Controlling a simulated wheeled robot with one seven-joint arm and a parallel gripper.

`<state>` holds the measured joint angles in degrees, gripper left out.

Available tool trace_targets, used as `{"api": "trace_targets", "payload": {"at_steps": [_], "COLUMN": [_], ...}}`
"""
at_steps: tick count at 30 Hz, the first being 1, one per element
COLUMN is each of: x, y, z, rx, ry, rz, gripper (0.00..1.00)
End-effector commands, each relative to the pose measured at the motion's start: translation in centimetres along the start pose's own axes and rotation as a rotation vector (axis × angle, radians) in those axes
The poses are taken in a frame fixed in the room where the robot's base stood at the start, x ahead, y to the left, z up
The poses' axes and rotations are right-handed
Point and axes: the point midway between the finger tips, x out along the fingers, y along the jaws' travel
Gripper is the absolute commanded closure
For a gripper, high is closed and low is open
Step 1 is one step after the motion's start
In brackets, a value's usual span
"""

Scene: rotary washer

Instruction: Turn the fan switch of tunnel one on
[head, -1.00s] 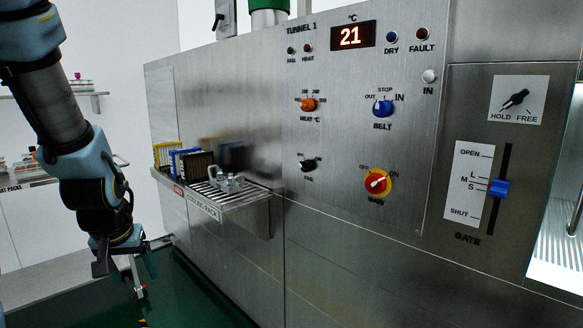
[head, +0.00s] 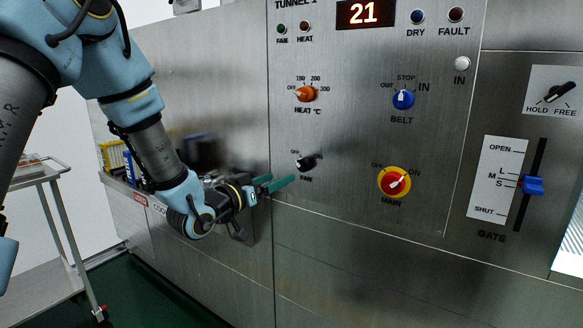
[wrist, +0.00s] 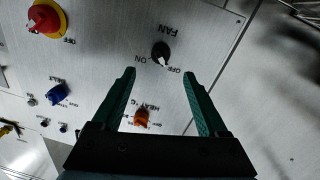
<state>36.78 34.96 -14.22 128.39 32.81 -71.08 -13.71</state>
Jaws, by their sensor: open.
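The black fan switch (head: 305,162) sits low on the tunnel 1 control panel. Its white pointer leans toward OFF. It also shows in the wrist view (wrist: 161,53), which sees the panel upside down, with the pointer toward the OFF label. My gripper (head: 281,184) is open and empty, its green fingers a little left of and below the switch in the head view. In the wrist view the two fingertips (wrist: 159,73) stand apart, with the switch appearing between and just beyond them. I see no contact with the switch.
The red-and-yellow main switch (head: 394,183) is to the right. The orange heat knob (head: 305,94) and blue belt knob (head: 403,99) are above. The blue gate lever (head: 533,186) is far right.

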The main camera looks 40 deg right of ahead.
Motion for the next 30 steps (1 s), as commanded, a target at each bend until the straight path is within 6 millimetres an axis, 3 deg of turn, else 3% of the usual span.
{"api": "trace_targets", "payload": {"at_steps": [9, 15, 27, 30], "x": [5.9, 8.4, 9.2, 9.2], "y": [0.0, -0.1, -0.1, -0.1], "z": [-0.3, -0.2, 0.0, 0.0], "rx": [0.000, 0.000, 0.000, 0.000], "ry": [-0.001, -0.001, -0.001, -0.001], "rz": [-0.001, -0.003, -0.004, -0.004], "gripper": [0.24, 0.24, 0.24, 0.33]}}
